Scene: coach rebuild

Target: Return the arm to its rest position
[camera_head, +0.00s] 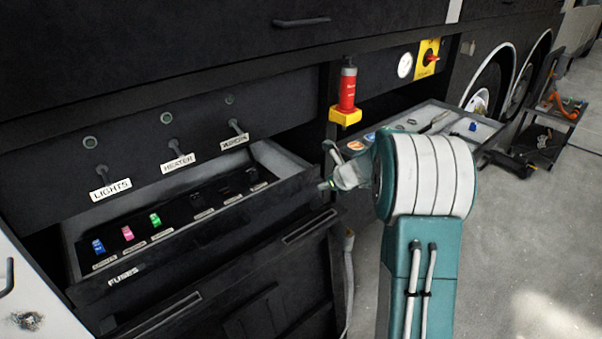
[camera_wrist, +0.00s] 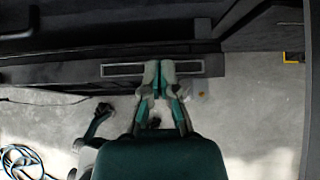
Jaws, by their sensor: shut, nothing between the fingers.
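My arm, with its teal and white joint (camera_head: 425,175), rises at the right of centre in the head view. My gripper shows in the wrist view (camera_wrist: 158,68) with its two fingers together and nothing between them. In the head view it is partly hidden behind my arm, near the right end of the open fuse drawer (camera_head: 275,160). In the wrist view the fingertips lie over the dark cabinet front with pale slots (camera_wrist: 124,70). I cannot tell how far they are from it.
The fuse drawer holds blue, pink and green fuses (camera_head: 155,220). Lever switches (camera_head: 174,150) sit above it. A red cylinder (camera_head: 348,88) on a yellow base and an open tool drawer (camera_head: 485,128) are behind my arm. A cart (camera_head: 545,135) stands far right. Floor (camera_head: 520,240) at right is clear.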

